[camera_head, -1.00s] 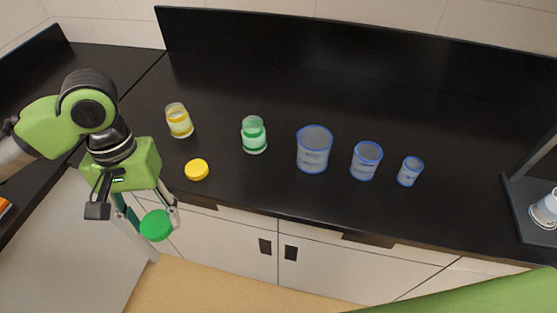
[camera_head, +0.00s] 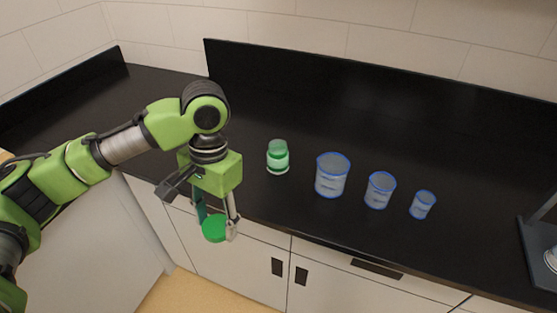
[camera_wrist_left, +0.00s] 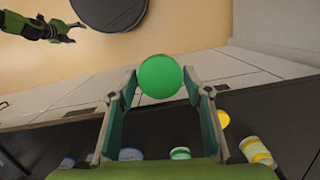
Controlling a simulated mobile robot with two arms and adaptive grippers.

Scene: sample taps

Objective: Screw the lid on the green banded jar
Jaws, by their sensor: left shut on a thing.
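The green banded jar (camera_head: 278,158) stands upright and open on the black counter, left of the blue-rimmed containers. My left gripper (camera_head: 217,228) is shut on the green lid (camera_head: 214,229), holding it in front of the counter's front edge, to the left of and nearer than the jar. In the left wrist view the green lid (camera_wrist_left: 160,76) sits between the two fingertips, and the green jar (camera_wrist_left: 180,153) shows small at the bottom. My right gripper (camera_wrist_left: 66,33) seems to show at the top left of the wrist view, too small to read its jaws.
Three clear blue-rimmed containers stand to the right: large (camera_head: 332,176), medium (camera_head: 379,190) and small (camera_head: 422,205). A yellow banded jar (camera_wrist_left: 257,151) and yellow lid (camera_wrist_left: 223,118) show in the wrist view, hidden behind my arm in the head view. A dark stand (camera_head: 540,245) is at far right.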

